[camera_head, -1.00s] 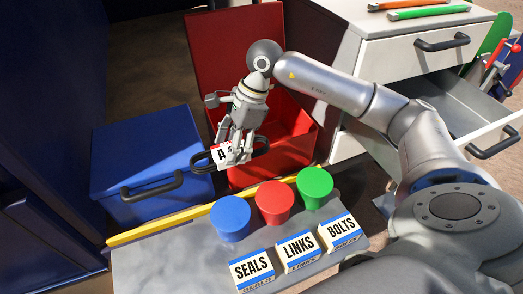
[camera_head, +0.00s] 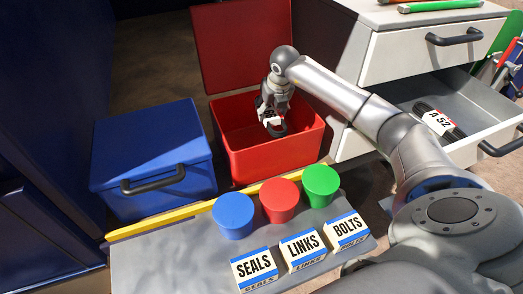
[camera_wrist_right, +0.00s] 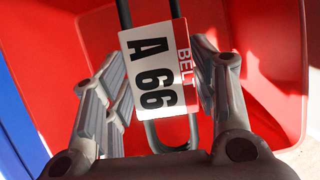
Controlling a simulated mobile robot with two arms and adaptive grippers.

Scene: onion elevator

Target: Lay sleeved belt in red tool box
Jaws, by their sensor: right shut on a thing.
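The sleeved belt (camera_wrist_right: 160,75) is a black loop with a white and red paper sleeve reading "BELT A 66" in the right wrist view. My right gripper (camera_head: 272,117) is shut on it, with fingers on both sides of the sleeve. In the head view, the gripper and the belt (camera_head: 279,128) are over the open red tool box (camera_head: 270,160), inside its outline. The box's lid stands up at the back. I cannot tell whether the belt touches the box floor. My left gripper is not in view.
A closed blue box (camera_head: 150,150) stands left of the red one. A grey bench (camera_head: 180,265) in front holds blue, red and green capped cups and label blocks. At right, an open drawer (camera_head: 475,105) holds another sleeved belt, "A 52" (camera_head: 438,121).

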